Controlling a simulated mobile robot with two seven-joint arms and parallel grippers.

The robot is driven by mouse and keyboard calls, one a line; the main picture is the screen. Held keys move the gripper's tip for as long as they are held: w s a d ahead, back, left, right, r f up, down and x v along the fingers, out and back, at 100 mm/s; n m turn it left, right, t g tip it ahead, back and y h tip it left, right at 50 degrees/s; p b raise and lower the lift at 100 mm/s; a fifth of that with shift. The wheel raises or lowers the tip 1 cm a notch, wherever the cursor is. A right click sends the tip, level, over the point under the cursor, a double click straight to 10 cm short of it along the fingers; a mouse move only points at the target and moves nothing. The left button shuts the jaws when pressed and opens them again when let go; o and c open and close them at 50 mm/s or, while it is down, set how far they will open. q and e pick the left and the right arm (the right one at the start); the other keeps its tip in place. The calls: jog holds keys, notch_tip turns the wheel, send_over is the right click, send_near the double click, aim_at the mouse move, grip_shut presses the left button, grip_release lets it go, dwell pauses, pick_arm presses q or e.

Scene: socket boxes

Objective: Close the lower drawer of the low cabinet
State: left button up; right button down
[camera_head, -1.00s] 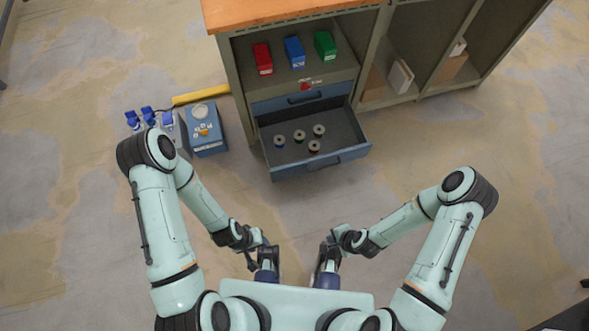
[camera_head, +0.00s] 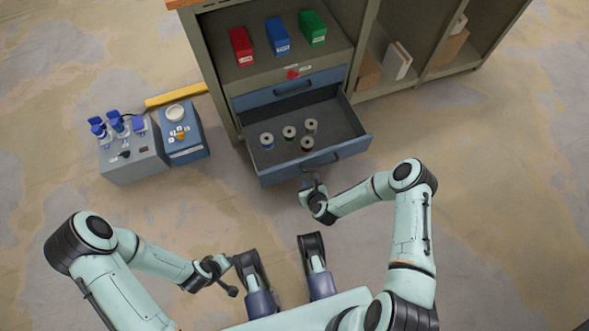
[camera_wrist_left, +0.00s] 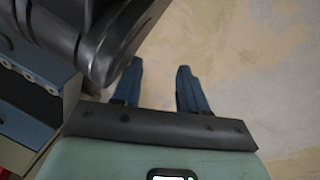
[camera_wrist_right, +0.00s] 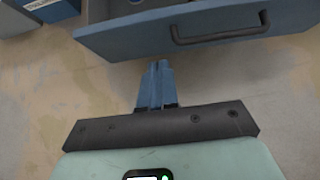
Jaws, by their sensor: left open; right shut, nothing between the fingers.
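The lower drawer (camera_head: 345,118) of the low cabinet (camera_head: 213,72) is pulled out, with several spools inside. Its blue front and dark handle (camera_head: 322,162) face me. The upper drawer (camera_head: 290,88) is shut. My right gripper (camera_head: 307,182) is shut and empty, just in front of the lower drawer's front. In the right wrist view its fingers (camera_wrist_right: 157,68) point at the blue drawer front (camera_wrist_right: 140,42), left of the handle (camera_wrist_right: 220,36), with a small gap seeming to remain. My left gripper (camera_wrist_left: 158,75) is open and empty, low at the front, away from the cabinet.
Red (camera_head: 241,46), blue (camera_head: 277,36) and green (camera_head: 313,27) boxes stand on the cabinet shelf. A grey box with blue plugs (camera_head: 133,160) and a blue box (camera_head: 186,150) sit on the floor at left, near a yellow bar (camera_head: 172,97). The floor right of the drawer is clear.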

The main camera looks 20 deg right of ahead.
aim_at(294, 166)
jog(key=b+x, duration=0.1)
jog(key=x, duration=0.2)
jog(key=w+r+b+x, duration=0.1)
jog(key=x, duration=0.2)
jog(key=b+x, duration=0.1)
jog(key=x, duration=0.2)
jog(key=shift+w+a+r+b, duration=0.1)
jog(key=shift+a+r+b, duration=0.05)
jog(key=shift+r+b, duration=0.15)
pick_arm(q)
jog(key=s+a+f+g, duration=0.1)
jog(key=s+f+g, duration=0.2)
jog(key=s+f, duration=0.2)
jog(key=shift+s+f+n, duration=0.2)
jog(key=shift+s+n, duration=0.1)
jog(key=shift+s, duration=1.5)
pick_arm(e)
jog(key=shift+w, duration=0.5)
